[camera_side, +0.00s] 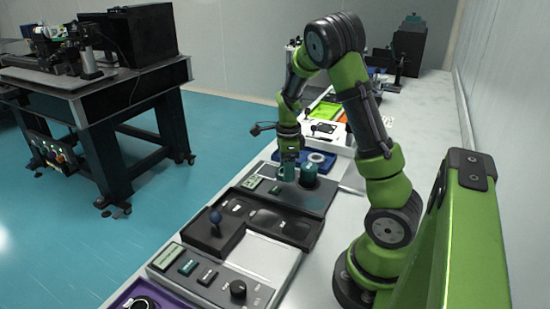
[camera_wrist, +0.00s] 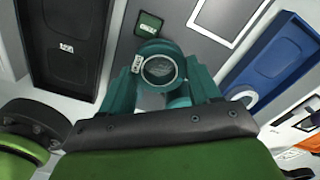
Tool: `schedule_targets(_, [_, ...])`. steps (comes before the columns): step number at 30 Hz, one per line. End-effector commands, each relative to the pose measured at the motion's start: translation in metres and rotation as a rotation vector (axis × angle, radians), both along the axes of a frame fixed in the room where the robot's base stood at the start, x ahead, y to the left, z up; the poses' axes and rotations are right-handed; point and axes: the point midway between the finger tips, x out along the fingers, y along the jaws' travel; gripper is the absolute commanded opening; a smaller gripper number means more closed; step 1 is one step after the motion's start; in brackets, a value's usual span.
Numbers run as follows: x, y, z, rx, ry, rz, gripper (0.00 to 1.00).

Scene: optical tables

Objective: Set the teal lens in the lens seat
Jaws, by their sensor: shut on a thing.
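The teal lens (camera_wrist: 160,70), a round ring with clear glass and a small pale label at its left, sits between the fingers of my gripper (camera_wrist: 161,80) in the wrist view. My gripper is shut on it. In the side view my gripper (camera_side: 288,160) points down over the grey panel, with a teal shape at its tip. A teal cylinder (camera_side: 308,174) stands just right of it on the panel. I cannot tell how much gap there is under the lens. I cannot tell for sure which part is the lens seat; my fingers hide some of the panel.
A blue tray (camera_side: 328,166) with a white ring (camera_side: 317,157) lies beyond the gripper. A small green display (camera_wrist: 148,24) is near the lens.

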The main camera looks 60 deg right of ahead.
Motion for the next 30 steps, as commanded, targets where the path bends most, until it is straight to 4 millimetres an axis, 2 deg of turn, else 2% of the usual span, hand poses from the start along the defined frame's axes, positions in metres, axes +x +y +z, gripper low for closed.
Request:
schedule_targets(1, [0.011,-0.01,-0.002,-0.003,0.003,-0.003,0.3])
schedule_targets(6, [0.047,-0.035,-0.006,0.0,0.002,-0.003,0.3])
schedule_targets(12, [0.073,-0.053,-0.009,-0.001,0.001,-0.002,0.3])
schedule_targets(19, [0.084,-0.061,-0.01,-0.001,0.001,-0.003,0.3])
schedule_targets(25, [0.083,-0.06,-0.04,0.003,0.003,-0.003,0.3])
schedule_targets(30, [0.084,-0.06,-0.045,0.0,0.0,-0.004,0.3])
